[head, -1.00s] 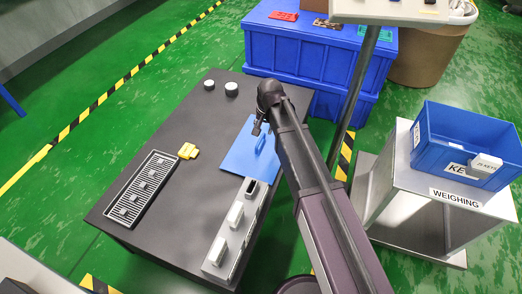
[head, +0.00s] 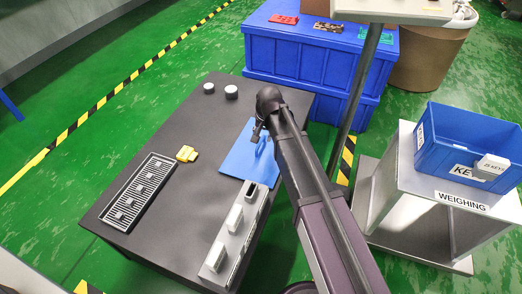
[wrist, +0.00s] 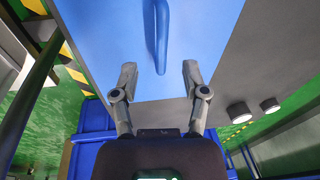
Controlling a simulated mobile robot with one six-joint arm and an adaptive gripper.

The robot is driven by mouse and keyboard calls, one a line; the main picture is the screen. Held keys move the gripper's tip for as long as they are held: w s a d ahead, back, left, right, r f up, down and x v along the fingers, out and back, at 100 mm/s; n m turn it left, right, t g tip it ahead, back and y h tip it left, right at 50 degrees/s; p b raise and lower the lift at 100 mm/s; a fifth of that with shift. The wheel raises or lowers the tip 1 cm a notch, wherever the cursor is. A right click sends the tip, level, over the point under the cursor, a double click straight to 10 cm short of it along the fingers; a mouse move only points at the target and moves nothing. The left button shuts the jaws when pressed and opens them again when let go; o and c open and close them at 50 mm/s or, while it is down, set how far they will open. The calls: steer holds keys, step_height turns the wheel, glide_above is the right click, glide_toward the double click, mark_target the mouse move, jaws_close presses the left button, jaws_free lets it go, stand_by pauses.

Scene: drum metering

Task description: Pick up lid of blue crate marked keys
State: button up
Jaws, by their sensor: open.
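The lid is a flat blue panel (head: 240,157) with a raised blue handle (head: 263,143), lying on the dark table. In the wrist view the lid (wrist: 105,25) fills the upper middle, and its handle (wrist: 160,30) runs down between the fingers. My gripper (wrist: 158,78) is open, with one finger on each side of the handle's end and gaps on both sides. In the head view my gripper (head: 257,132) is at the lid's far side, partly hidden by my arm. The blue crate marked KEYS (head: 440,150) stands open on the weighing stand at the right.
A pole (head: 365,75) rises behind my arm. Stacked blue crates (head: 300,60) stand beyond.

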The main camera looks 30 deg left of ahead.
mark_target(260, 142)
steer(key=shift+w+a+f+b, duration=0.1)
steer(key=shift+a+f+b, duration=0.15)
steer(key=shift+f+b, duration=0.95)
steer(key=shift+a+f+b, duration=0.2)
steer(key=shift+f+b, duration=0.9)
steer(key=shift+f, duration=0.15)
steer(key=shift+c, duration=0.3)
jaws_close()
